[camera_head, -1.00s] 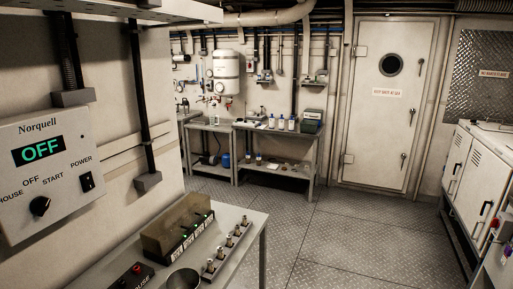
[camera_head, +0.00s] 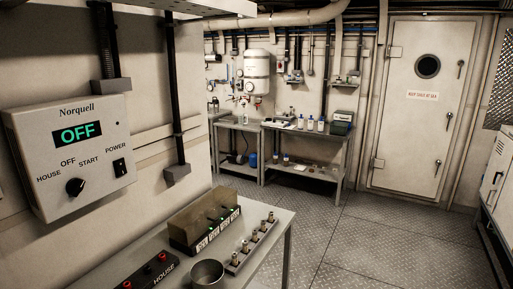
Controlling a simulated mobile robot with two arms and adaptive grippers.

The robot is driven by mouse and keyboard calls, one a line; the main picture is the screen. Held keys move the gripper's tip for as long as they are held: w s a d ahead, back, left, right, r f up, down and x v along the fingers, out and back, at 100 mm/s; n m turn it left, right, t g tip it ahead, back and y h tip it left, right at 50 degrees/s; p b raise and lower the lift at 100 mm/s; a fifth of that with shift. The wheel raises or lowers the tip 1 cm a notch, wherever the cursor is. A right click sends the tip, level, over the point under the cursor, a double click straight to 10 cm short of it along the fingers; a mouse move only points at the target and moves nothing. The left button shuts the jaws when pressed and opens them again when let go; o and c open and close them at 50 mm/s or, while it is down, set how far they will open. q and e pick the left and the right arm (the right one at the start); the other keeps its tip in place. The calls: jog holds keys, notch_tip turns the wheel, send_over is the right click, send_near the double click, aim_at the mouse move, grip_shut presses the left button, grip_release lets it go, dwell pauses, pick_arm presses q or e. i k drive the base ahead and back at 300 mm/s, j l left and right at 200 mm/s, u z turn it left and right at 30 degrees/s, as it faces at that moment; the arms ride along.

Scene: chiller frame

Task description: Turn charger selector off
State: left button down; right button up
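The Norquell charger panel (camera_head: 75,152) is a pale box on the wall at the left. Its display (camera_head: 78,134) reads "OFF" in green. The black selector knob (camera_head: 75,187) sits low on the panel, below the labels "HOUSE", "OFF" and "START". The knob is small, and I cannot tell for certain which label it points at. A black power switch (camera_head: 119,167) is to its right under "POWER". Neither of my grippers shows in the head view.
Below the panel a grey table (camera_head: 272,219) holds a brown box with several labelled, lit slots (camera_head: 205,220), a row of metal posts (camera_head: 252,245), a metal cup (camera_head: 207,273) and a "HOUSE" strip (camera_head: 150,273). Open metal floor (camera_head: 370,240) lies to the right.

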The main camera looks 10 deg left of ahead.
aim_at(75, 185)
jog(key=k+u, duration=0.2)
jog(key=u, duration=1.05)
jog(key=l+u, duration=0.15)
jog(key=u, duration=0.3)
jog(key=i+l+u, duration=0.1)
jog(key=l+u, duration=0.15)
jog(key=u, duration=0.15)
jog(key=l+u, duration=0.15)
jog(key=l, duration=0.35)
jog(key=l+u, duration=0.15)
jog(key=l, duration=0.3)
jog(key=k+l+u, duration=0.15)
jog(key=l, duration=0.35)
jog(key=l+u, duration=0.2)
jog(key=l, duration=0.25)
jog(key=k+l+u, duration=0.15)
jog(key=l, duration=0.3)
